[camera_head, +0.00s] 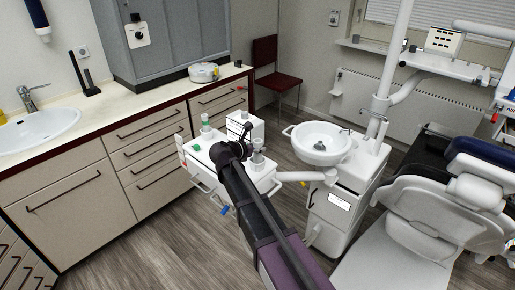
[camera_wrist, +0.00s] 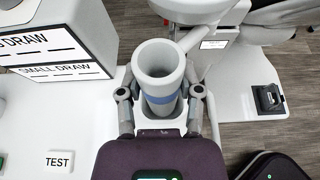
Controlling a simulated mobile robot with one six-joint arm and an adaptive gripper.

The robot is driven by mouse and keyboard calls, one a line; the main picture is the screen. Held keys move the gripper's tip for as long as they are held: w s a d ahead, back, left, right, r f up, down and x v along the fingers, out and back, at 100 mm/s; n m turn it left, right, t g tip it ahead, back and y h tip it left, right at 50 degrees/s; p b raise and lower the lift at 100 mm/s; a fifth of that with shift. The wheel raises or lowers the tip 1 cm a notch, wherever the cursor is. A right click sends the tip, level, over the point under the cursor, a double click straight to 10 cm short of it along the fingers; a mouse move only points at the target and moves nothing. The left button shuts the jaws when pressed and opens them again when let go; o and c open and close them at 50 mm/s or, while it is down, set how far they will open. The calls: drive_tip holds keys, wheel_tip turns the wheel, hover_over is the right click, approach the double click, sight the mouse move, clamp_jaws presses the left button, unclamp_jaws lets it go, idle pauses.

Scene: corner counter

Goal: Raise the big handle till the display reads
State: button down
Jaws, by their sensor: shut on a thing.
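The big handle (camera_wrist: 160,86) is a grey, hollow, upright cylinder with a blue band, in the middle of the wrist view. My gripper (camera_wrist: 160,104) is shut on it, one finger on each side. In the head view, my arm hides part of the white device (camera_head: 262,181), and a grey cylinder (camera_head: 258,145) shows beside my gripper. The display box (camera_wrist: 62,50) stands at the upper left of the wrist view. It shows a cut-off "DRAW" line and a "SMALL DRAW" line, with dashes under them. A "TEST" label (camera_wrist: 58,162) lies below it.
A white basin (camera_head: 322,142) stands to the right of the device, close to it. A dental chair (camera_head: 425,200) is farther right. Drawers (camera_head: 150,150) under the counter line the left. A dark red chair (camera_head: 275,75) stands behind. Wooden floor is open at the front left.

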drive_tip(key=shift+r+p, duration=1.3)
drive_tip(key=shift+r, duration=0.15)
drive_tip(key=shift+f, duration=0.25)
idle(5.2)
drive_tip(key=shift+f+b, duration=1.45)
drive_tip(key=shift+b, duration=0.2)
drive_tip(key=shift+f, duration=0.1)
